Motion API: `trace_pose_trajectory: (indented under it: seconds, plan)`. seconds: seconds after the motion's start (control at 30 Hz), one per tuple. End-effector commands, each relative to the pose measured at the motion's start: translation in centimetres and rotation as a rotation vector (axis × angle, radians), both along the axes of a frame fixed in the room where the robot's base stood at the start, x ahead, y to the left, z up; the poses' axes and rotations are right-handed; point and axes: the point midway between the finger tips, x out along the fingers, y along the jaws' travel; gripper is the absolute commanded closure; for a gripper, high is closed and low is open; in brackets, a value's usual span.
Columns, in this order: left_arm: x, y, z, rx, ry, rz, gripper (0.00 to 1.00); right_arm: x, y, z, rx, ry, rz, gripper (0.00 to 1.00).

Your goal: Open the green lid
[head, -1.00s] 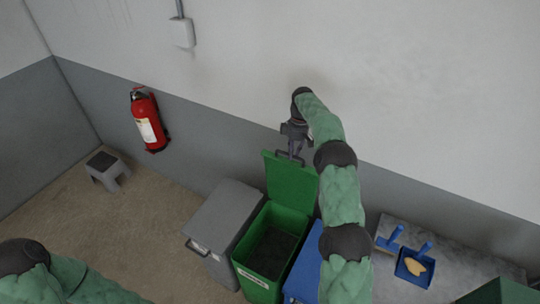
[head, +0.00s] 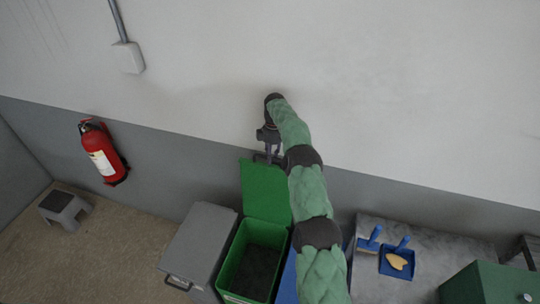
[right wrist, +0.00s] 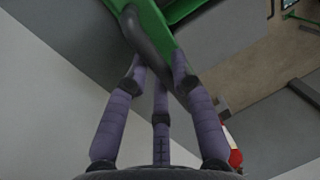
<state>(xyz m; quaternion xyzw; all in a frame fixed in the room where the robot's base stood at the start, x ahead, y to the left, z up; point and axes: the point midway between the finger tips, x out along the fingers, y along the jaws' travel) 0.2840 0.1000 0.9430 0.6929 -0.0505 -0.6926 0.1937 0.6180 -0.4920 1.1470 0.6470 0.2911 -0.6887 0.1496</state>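The green lid (head: 266,190) stands raised, nearly upright, at the back of the open green bin (head: 228,268) in the head view. The bin's dark inside shows. My right gripper (head: 266,154) is at the lid's top edge, near the wall. In the right wrist view the fingers of my right gripper (right wrist: 160,72) close in around the lid's dark handle (right wrist: 146,36) from both sides and appear to touch it. Part of the green lid (right wrist: 155,22) shows beyond the handle. My left gripper is not in view.
A grey bin (head: 200,243) with a closed lid stands left of the green one; a blue bin (head: 287,283) stands right, partly behind my arm. The wall (head: 400,110) is close behind. A fire extinguisher (head: 103,153) and a small stool (head: 64,208) are left.

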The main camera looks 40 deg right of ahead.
Motion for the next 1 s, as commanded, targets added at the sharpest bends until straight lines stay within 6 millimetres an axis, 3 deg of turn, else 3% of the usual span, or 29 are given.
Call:
trace_pose_trajectory:
  seconds: [0.03,0.07,0.47,0.57,1.0]
  plan:
    - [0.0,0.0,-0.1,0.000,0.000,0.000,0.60,-0.4,0.4,-1.4,0.012,0.023,0.005,0.59]
    - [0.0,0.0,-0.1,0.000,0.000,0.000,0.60,-0.4,0.4,-1.3,0.011,0.022,0.005,0.54]
    - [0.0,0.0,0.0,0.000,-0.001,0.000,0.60,-0.1,0.4,-0.4,0.007,0.009,0.003,0.54]
    - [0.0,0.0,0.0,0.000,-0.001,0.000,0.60,-0.1,0.3,0.5,0.007,0.008,0.003,0.54]
    - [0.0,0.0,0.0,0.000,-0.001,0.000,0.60,-0.1,0.4,7.6,0.007,0.011,0.003,0.54]
